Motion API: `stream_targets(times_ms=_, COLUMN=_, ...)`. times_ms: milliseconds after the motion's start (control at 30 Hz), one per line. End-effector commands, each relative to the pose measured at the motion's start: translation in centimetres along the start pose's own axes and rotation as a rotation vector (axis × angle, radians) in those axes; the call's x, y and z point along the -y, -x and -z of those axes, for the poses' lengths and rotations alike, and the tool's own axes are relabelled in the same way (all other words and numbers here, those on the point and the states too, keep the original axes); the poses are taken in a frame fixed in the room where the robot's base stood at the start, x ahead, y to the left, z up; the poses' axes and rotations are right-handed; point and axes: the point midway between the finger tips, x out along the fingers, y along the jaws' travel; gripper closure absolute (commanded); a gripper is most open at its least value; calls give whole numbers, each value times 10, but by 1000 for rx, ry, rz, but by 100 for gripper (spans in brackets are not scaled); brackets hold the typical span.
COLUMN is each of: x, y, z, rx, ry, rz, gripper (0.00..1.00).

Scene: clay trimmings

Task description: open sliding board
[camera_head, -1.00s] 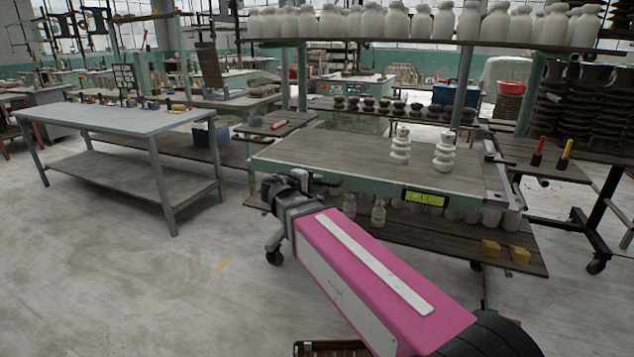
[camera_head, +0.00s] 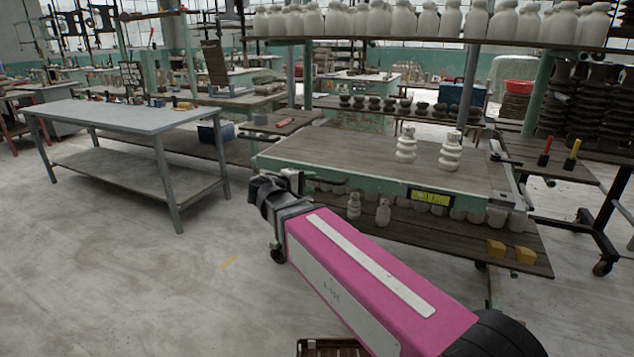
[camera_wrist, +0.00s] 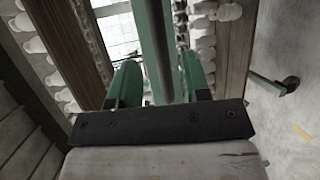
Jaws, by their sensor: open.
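A green-framed bench (camera_head: 330,180) carries a flat wooden top board (camera_head: 350,146). I cannot tell for sure which board slides. My gripper (camera_head: 262,187) is at the front left corner of this bench, just left of the green edge. It is open, and I see nothing held between the fingers. In the wrist view, a dark bar with screws crosses the lower part. Green uprights and a dark rod lie beyond it, and wooden boards show on both sides. Whether my gripper touches the bench is not clear.
Two stacked white clay pieces (camera_head: 406,145) (camera_head: 450,152) stand on the bench top. A grey table (camera_head: 130,118) stands at the left. Open floor (camera_head: 120,270) lies in front.

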Motion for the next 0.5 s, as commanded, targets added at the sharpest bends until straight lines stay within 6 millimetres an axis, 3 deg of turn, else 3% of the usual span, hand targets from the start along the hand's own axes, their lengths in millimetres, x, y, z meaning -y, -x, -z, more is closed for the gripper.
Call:
stream_targets(times_ms=200, x=0, y=33, z=0, rx=-1, ry=0, rz=0, gripper=57)
stream_targets(times_ms=500, x=1, y=49, z=0, rx=0, ry=0, rz=1, gripper=57)
